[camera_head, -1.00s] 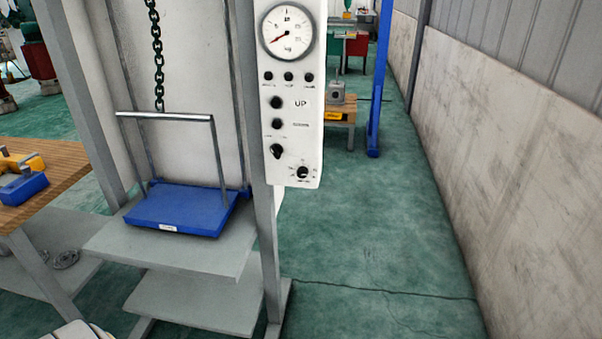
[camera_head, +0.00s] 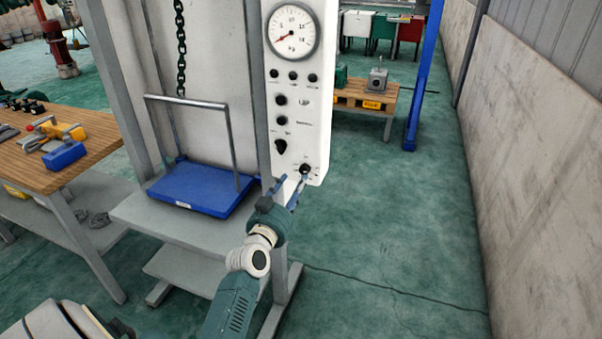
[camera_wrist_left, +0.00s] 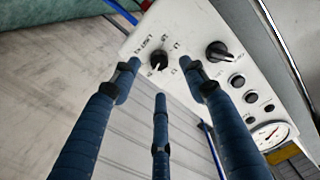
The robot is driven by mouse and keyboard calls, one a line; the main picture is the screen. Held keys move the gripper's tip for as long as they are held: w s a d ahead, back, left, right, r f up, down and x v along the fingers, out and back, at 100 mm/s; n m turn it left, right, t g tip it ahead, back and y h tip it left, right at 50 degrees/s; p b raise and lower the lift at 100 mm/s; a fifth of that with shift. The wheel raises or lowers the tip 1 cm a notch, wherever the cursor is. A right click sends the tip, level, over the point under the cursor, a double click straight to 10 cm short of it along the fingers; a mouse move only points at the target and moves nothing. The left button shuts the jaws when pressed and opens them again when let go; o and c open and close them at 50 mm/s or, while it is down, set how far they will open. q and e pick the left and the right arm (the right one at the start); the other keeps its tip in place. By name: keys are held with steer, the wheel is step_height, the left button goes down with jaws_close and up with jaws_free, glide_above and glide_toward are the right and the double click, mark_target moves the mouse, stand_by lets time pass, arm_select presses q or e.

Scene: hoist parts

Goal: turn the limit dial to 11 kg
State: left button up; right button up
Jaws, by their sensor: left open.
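The limit dial (camera_head: 305,169) is a small black knob with a light pointer line at the lower right of the white control panel (camera_head: 292,98). In the left wrist view the dial (camera_wrist_left: 159,61) has printed marks around it, too small to read surely. My left gripper (camera_head: 294,183) is open and empty, its blue fingers just below and in front of the dial. In the wrist view its fingertips spread around the dial's picture; I cannot tell whether they touch it. My right gripper is not in view.
A larger black selector knob (camera_head: 280,146) and round buttons sit above the dial, under a gauge (camera_head: 292,30). A wooden workbench (camera_head: 85,140) stands at left. Floor right of the panel is clear.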

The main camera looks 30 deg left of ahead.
mark_target(303, 172)
arm_select(q)
steer(key=x, duration=0.6)
steer(key=shift+w+d, duration=0.1)
steer(key=shift+w, duration=0.05)
steer(key=shift+c, duration=0.2)
steer(key=shift+f, duration=0.1)
jaws_close()
